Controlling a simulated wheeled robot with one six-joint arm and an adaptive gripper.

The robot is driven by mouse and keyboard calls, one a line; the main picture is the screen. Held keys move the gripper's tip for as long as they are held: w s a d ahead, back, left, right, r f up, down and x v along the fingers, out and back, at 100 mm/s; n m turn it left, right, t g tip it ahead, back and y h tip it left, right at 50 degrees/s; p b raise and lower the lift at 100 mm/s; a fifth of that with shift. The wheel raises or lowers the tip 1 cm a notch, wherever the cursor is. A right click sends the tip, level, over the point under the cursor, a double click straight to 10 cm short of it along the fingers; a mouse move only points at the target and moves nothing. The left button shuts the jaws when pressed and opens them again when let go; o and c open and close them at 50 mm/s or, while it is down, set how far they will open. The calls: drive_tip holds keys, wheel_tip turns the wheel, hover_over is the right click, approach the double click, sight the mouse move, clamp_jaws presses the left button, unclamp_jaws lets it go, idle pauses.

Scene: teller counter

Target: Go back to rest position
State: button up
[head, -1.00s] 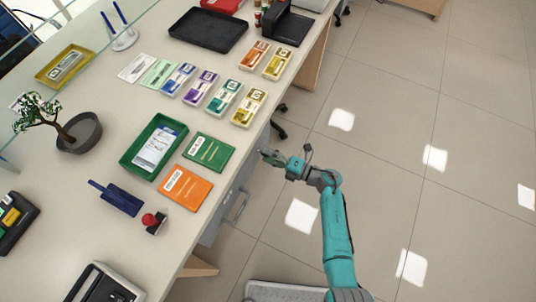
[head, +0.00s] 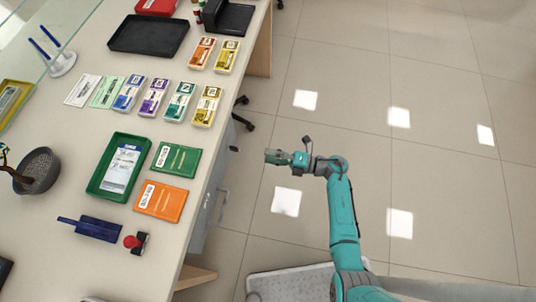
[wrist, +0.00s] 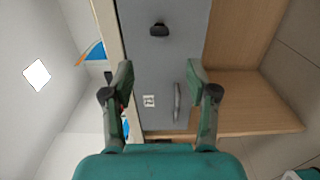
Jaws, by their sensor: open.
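My gripper (head: 272,156) is out over the floor, to the right of the counter (head: 60,200) and apart from it. It is empty. In the wrist view my gripper (wrist: 160,82) shows its two fingers spread wide with nothing between them. Beyond the fingers is the grey drawer front (wrist: 165,60) under the counter, with a dark handle and a wood panel beside it. My teal arm reaches up from the lower right of the head view.
On the counter are a green tray (head: 96,184) with a paper slip, a green folder (head: 175,159), an orange folder (head: 162,200), a red-knobbed stamp (head: 137,242) and a row of banknote bundles (head: 180,102). A black tray (head: 148,35) lies farther back. The tiled floor at right is clear.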

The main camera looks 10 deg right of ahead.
idle(0.4)
drive_tip(key=s+d+r+m+t+h, duration=0.3)
drive_tip(key=s+r+m, duration=0.4)
drive_tip(key=s+m, duration=0.3)
drive_tip(key=s+d+r+m+t+h, duration=0.2)
drive_tip(key=s+d+r+m+h, duration=0.3)
drive_tip(key=s+m, duration=0.6)
drive_tip(key=s+d+r+m+t+h, duration=0.3)
drive_tip(key=s+r+m+h, duration=0.6)
drive_tip(key=s, duration=0.5)
drive_tip(key=shift+s+d+r+m+t, duration=0.3)
drive_tip(key=shift+d+r+m, duration=0.25)
drive_tip(key=shift+m, duration=0.55)
